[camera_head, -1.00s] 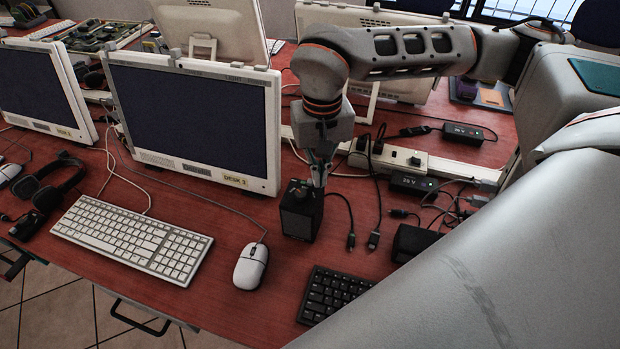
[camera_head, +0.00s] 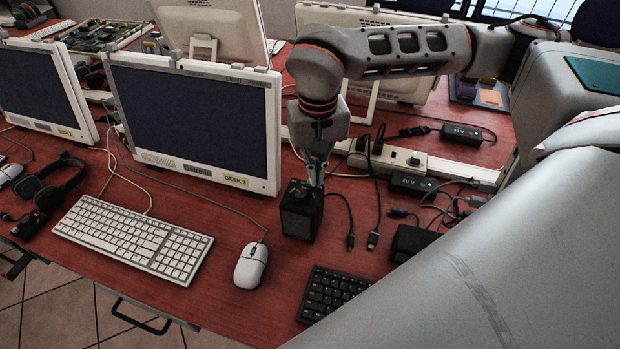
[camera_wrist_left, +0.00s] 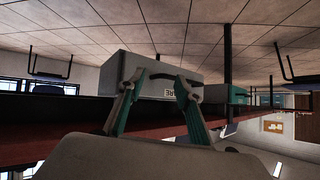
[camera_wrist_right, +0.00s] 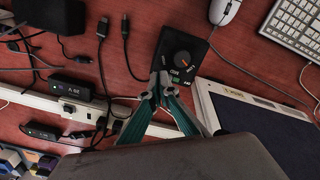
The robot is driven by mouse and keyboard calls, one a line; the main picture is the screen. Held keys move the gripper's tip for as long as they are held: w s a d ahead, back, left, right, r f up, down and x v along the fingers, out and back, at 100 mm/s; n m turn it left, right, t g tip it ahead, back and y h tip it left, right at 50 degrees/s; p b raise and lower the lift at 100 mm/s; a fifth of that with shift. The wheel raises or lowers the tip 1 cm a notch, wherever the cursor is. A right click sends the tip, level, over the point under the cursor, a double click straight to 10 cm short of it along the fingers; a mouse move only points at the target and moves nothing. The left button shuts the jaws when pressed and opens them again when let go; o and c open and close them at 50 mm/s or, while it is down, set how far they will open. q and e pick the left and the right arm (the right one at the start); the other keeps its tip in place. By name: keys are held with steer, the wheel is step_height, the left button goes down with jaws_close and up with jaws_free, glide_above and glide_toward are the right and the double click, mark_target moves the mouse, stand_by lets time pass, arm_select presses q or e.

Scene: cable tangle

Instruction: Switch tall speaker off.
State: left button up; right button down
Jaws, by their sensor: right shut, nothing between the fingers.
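A tall black speaker (camera_head: 300,212) stands on the red desk, right of the white mouse. In the right wrist view its top (camera_wrist_right: 181,62) shows a round dark knob with an orange mark, and small green marks near the edge by my fingers. My right gripper (camera_head: 315,181) points down at the speaker's top from its rear side. In the right wrist view its fingertips (camera_wrist_right: 160,78) are together and empty, at or just above the edge of the top; I cannot tell whether they touch. My left gripper (camera_wrist_left: 160,78) is open and empty, away from the speaker.
A white mouse (camera_head: 251,265), a black keyboard (camera_head: 332,293) and a monitor (camera_head: 195,120) surround the speaker. Loose cable ends (camera_head: 373,240), a power strip (camera_head: 400,159) and a black box (camera_head: 413,242) lie to its right. A white keyboard (camera_head: 133,238) is at left.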

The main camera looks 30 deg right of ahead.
steer(key=shift+w+a, duration=1.2)
steer(key=shift+w, duration=0.15)
stand_by(0.7)
steer(key=shift+r, duration=0.1)
step_height(320, 180, up, 6)
steer(key=p, duration=0.5)
steer(key=shift+s+d, duration=0.15)
stand_by(0.7)
stand_by(0.4)
